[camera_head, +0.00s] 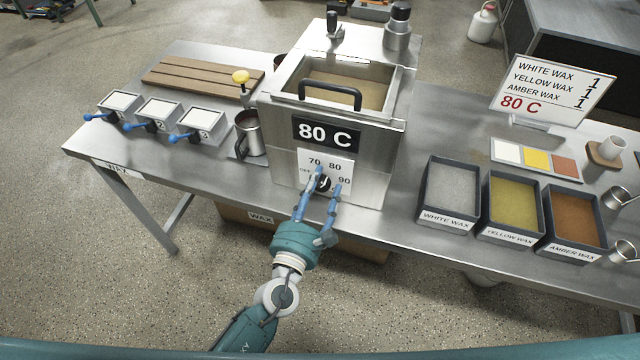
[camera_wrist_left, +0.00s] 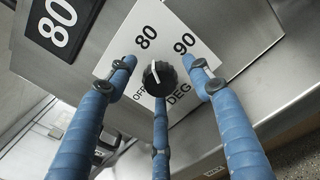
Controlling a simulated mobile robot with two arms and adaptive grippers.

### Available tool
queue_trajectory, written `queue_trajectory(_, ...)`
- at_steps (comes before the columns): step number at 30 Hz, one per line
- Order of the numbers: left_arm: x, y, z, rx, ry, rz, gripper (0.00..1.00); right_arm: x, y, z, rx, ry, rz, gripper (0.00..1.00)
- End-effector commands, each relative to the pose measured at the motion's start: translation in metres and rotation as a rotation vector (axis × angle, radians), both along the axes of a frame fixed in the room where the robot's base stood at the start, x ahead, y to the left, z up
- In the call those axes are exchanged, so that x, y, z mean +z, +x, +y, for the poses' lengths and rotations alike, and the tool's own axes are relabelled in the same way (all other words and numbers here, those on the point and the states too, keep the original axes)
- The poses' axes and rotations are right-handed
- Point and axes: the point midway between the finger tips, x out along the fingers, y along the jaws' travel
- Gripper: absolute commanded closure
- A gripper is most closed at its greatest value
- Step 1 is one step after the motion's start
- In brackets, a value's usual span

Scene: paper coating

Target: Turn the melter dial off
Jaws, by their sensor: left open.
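The melter (camera_head: 332,120) is a steel box on the table with a black "80 C" sign on its front. Its black dial (camera_wrist_left: 158,76) sits on a white plate marked OFF, 70, 80 and 90. The dial's white pointer appears to point toward 80 in the left wrist view. My left gripper (camera_head: 326,180) is open at the dial, with blue fingers on either side and a third below it. Small gaps show between the fingers and the dial in the wrist view; the 70 mark is hidden there. My right gripper is in neither view.
A metal pitcher (camera_head: 249,134) stands left of the melter, near several small blue-handled boxes (camera_head: 198,124). Trays of white wax (camera_head: 450,187), yellow wax (camera_head: 514,205) and amber wax (camera_head: 574,218) stand to the right. A sign (camera_head: 553,90) behind them reads 80 C.

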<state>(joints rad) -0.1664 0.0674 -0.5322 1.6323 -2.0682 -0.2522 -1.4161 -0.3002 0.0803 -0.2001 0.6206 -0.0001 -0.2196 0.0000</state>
Motion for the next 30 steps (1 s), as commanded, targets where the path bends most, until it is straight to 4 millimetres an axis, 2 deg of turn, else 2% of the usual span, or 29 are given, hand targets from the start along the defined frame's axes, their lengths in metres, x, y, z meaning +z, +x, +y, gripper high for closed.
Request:
queue_trajectory(8, -0.0001, 0.0017, -0.0006, 0.000, -0.001, 0.000, 0.49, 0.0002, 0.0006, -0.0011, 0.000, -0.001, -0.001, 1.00)
queue_trajectory(15, -0.0002, 0.0015, -0.0006, 0.000, -0.001, 0.000, 0.94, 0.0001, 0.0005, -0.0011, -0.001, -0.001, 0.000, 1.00)
queue_trajectory(23, -0.0006, 0.0014, -0.0007, -0.001, -0.016, 0.006, 0.94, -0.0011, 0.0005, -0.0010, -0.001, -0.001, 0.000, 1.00)
queue_trajectory(30, -0.0019, 0.0013, -0.0008, -0.001, -0.109, 0.036, 0.94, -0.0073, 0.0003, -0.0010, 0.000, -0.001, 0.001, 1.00)
